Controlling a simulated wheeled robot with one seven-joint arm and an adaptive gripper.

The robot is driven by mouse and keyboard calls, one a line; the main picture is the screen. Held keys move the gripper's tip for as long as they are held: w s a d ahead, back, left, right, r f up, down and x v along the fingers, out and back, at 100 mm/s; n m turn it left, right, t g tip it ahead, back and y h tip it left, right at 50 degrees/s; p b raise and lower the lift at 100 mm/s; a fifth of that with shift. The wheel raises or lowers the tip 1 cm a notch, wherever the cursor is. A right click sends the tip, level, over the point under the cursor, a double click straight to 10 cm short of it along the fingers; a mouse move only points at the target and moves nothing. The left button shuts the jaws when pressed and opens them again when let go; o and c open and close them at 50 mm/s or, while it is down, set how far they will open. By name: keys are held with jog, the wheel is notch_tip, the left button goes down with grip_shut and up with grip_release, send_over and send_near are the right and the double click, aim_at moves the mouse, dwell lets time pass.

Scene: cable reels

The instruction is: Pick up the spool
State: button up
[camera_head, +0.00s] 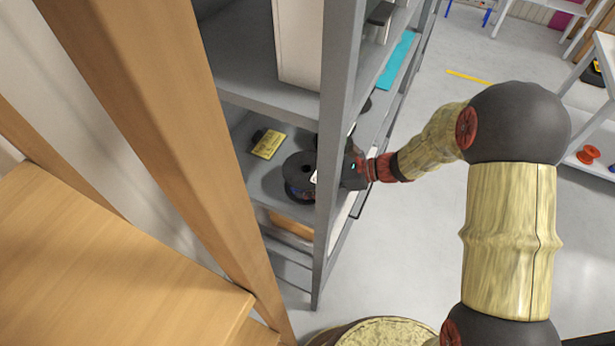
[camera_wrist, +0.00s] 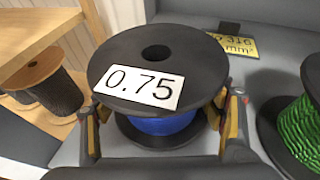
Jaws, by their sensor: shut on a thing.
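The spool (camera_wrist: 150,100) is black with blue cable wound on it, and its top flange carries a white label reading 0.75. In the head view the spool (camera_head: 299,176) sits on a grey shelf, partly behind the rack's upright. My gripper (camera_wrist: 165,132) has one finger on each side of the spool and is shut on it. In the head view my gripper (camera_head: 350,170) reaches in past the upright, which hides its fingers. The spool stands upright; I cannot tell whether it is clear of the shelf.
A yellow label card (camera_head: 268,144) lies behind the spool on the shelf. A spool of green cable (camera_wrist: 298,125) stands close at the right in the wrist view. The grey upright (camera_head: 337,120) is close to my gripper. A brown spool (camera_wrist: 42,82) shows at the left.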

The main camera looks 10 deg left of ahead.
aim_at(312, 170)
jog(key=shift+w, duration=0.1)
jog(key=shift+c, duration=1.1)
jog(key=shift+r, duration=0.15)
jog(key=shift+r, duration=0.3)
notch_tip(312, 170, up, 2)
jog(key=shift+r+p, duration=0.25)
jog(key=shift+p, duration=0.4)
jog(key=d+r+p, duration=0.1)
jog(key=d+r, duration=0.1)
jog(key=r, duration=0.1)
jog(key=s+d+r, duration=0.1)
jog(key=d+r, duration=0.2)
jog(key=shift+s+d+r+p, duration=0.1)
jog(key=shift+d+r+p, duration=0.1)
jog(key=shift+d+p, duration=0.2)
jog(key=s+p+v, duration=0.1)
jog(key=v, duration=0.7)
jog(key=shift+s+d+r, duration=0.15)
jog(key=shift+s+d, duration=0.1)
jog(key=shift+s, duration=0.15)
jog(key=shift+w, duration=0.1)
